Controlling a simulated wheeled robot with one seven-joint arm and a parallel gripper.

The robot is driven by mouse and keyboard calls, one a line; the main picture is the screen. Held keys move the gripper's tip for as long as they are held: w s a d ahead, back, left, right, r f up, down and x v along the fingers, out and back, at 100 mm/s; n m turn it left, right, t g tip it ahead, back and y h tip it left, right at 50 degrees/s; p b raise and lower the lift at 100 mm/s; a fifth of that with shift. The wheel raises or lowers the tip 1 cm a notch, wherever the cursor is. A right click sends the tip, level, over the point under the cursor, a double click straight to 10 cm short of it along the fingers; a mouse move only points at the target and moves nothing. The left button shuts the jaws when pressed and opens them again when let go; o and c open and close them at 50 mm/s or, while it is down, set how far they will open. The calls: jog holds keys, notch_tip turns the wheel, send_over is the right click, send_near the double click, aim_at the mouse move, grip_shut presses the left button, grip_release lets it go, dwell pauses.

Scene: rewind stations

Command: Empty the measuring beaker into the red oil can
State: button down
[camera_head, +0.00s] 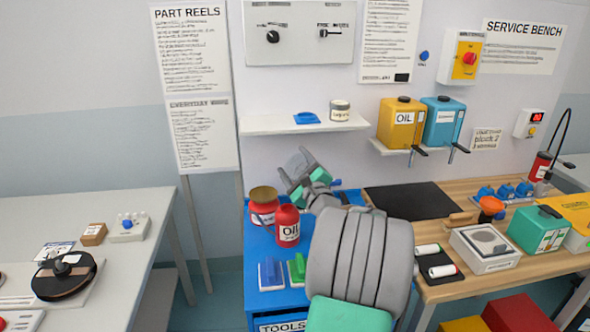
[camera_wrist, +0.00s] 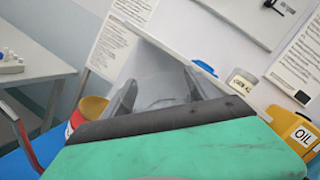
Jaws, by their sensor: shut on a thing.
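My gripper (camera_head: 301,172) is raised above the blue tool cart and is shut on a clear greyish beaker (camera_head: 297,161). The beaker looks tilted in the head view; it also shows between the fingers in the wrist view (camera_wrist: 158,72). I cannot tell what is in it. The red oil can (camera_head: 288,227), labelled OIL, stands upright on the cart, below the gripper and slightly to its left in the head view. The beaker is apart from the can. I cannot make out the can in the wrist view, where my gripper's green and black body covers the lower part.
A red tin (camera_head: 262,213) with a gold top stands close behind the oil can. Blue and green blocks (camera_head: 271,274) lie at the cart's front. A shelf (camera_head: 304,124) is on the wall behind. A yellow OIL container (camera_head: 400,124) and a blue one (camera_head: 442,123) sit to the right.

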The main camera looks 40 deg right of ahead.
aim_at(289, 175)
jog(key=shift+f+n+b, duration=0.3)
jog(key=shift+n+b, duration=0.1)
jog(key=shift+b, duration=0.15)
jog(key=b, duration=0.1)
jog(key=n+b, duration=0.1)
jog(key=b, duration=0.1)
jog(key=shift+a+f+n+t+y, duration=0.25)
jog(key=shift+f+n+t+y, duration=0.05)
jog(key=shift+f, duration=0.1)
jog(key=f+n+b, duration=0.1)
jog(key=n+b, duration=0.1)
jog(key=b, duration=0.2)
jog(key=a+f+n+y+b, duration=0.1)
jog(key=n+b, duration=0.1)
jog(key=b, duration=0.2)
jog(key=shift+w+f+n+t, duration=0.15)
jog(key=shift+f+n+t, duration=0.15)
jog(key=shift+f, duration=0.05)
jog(key=shift+a+r, duration=0.1)
jog(key=shift+r, duration=0.05)
jog(key=shift+a+f+n+y+b, duration=0.25)
jog(key=shift+f+n+b, duration=0.35)
jog(key=shift+b, duration=0.65)
jog(key=shift+a+r+n+y+b, duration=0.1)
jog(key=shift+r+n+y+b, duration=0.15)
jog(key=shift+n+b, duration=0.45)
dwell(2.2)
